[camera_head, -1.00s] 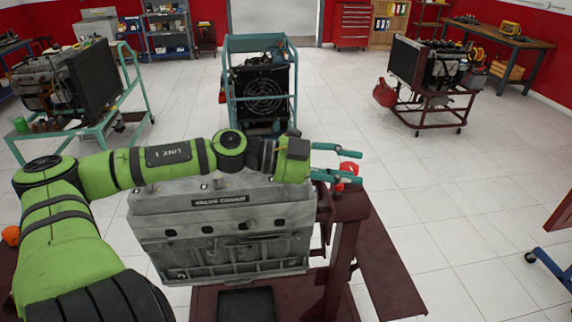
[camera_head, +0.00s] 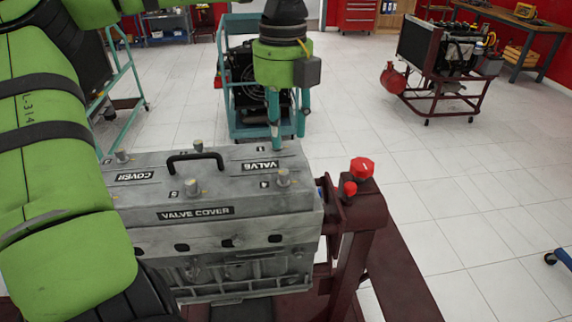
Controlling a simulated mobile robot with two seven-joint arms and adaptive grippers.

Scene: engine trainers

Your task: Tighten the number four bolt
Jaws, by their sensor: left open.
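The grey engine block with its valve cover (camera_head: 235,195) is in the centre of the head view. The number four bolt (camera_head: 283,177) stands upright at the cover's front right, beside a small mark that looks like a 4. My left gripper (camera_head: 288,142) points down behind this bolt, over the cover's back right edge near the mark 1. Its two teal fingers are apart with nothing seen between them. It is apart from the number four bolt. Any bolt at the back right corner is hidden by the fingers. My right gripper is not in view.
Other bolts (camera_head: 192,187) and a black handle (camera_head: 195,160) rise from the cover. A dark red stand (camera_head: 355,240) with red knobs (camera_head: 362,168) is on the right. The floor to the right is mostly clear.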

